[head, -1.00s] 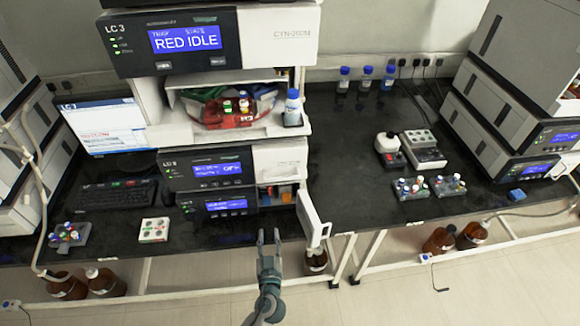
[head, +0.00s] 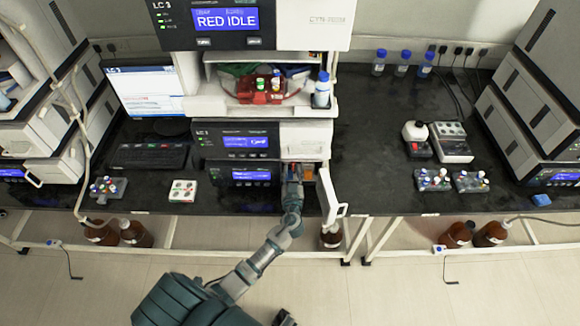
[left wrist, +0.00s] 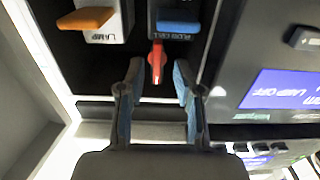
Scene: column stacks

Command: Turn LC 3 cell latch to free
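The LC 3 stack (head: 310,25) stands at the back centre, and the small door (head: 329,197) of its lowest unit hangs open. In the left wrist view a red latch (left wrist: 157,62) points toward me below a blue-fronted cell (left wrist: 177,22) in the open bay. My left gripper (left wrist: 156,74) is open, with one finger on each side of the latch's lower part; I see dark gaps between the fingers and the latch. In the head view the left gripper (head: 294,172) reaches into the bay and hides part of it.
An orange-fronted lamp module (left wrist: 86,18) sits left of the cell. The unit's front panel with a blue display (left wrist: 280,90) is close on the right. The open door stands right of my arm.

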